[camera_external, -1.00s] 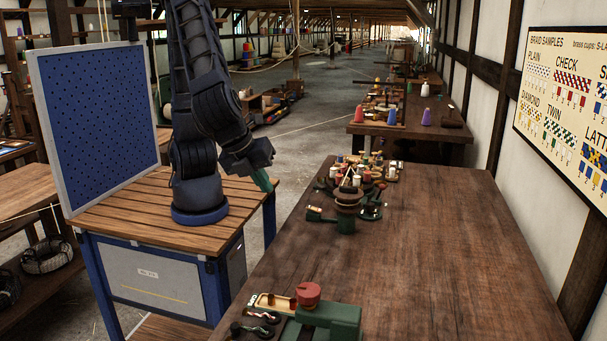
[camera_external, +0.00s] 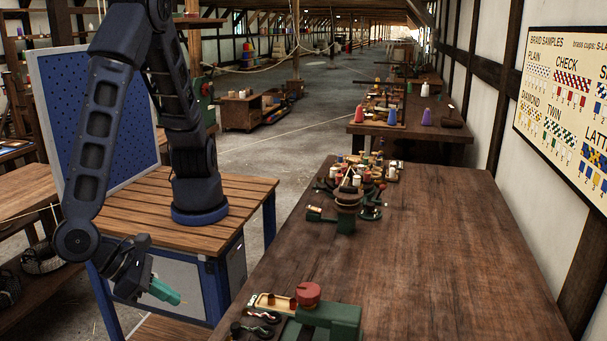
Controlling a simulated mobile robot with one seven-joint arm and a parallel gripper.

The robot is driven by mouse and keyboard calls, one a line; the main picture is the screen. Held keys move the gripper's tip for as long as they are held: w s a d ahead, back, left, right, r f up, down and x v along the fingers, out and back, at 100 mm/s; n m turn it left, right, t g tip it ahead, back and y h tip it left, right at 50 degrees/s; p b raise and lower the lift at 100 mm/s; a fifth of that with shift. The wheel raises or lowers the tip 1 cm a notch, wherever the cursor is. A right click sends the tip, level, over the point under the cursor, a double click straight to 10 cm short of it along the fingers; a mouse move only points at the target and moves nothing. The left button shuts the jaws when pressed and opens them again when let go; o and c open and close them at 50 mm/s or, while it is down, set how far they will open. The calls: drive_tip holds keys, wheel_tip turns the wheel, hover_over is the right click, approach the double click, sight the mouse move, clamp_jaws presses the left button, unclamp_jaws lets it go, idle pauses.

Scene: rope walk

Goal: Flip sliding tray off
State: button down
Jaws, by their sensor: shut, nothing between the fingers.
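My gripper (camera_external: 176,297) has teal fingers and hangs low at the left, in front of my base cabinet. It is shut and empty, apart from the table and left of the green device (camera_external: 333,318) at the near table edge. That device has a red knob (camera_external: 307,293) on top and a small pale wooden tray (camera_external: 272,301) beside it. I cannot tell whether this tray is the sliding tray, or how any switch on it is set. The device's lower part is cut off by the frame.
A long brown table (camera_external: 430,260) is mostly bare at its middle and right. A cluster of green braiding hardware and bobbins (camera_external: 347,200) stands at its far left. A blue pegboard (camera_external: 105,110) stands behind my arm.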

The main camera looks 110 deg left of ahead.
drive_tip(key=shift+s+d+f+m, duration=0.5)
drive_tip(key=shift+s+d+f, duration=0.25)
drive_tip(key=shift+s+f, duration=0.15)
approach(260, 335)
drive_tip(key=s+f, duration=0.4)
drive_tip(key=shift+w+a, duration=0.3)
drive_tip(key=shift+w, duration=0.25)
drive_tip(key=w, duration=1)
drive_tip(key=shift+w, duration=0.1)
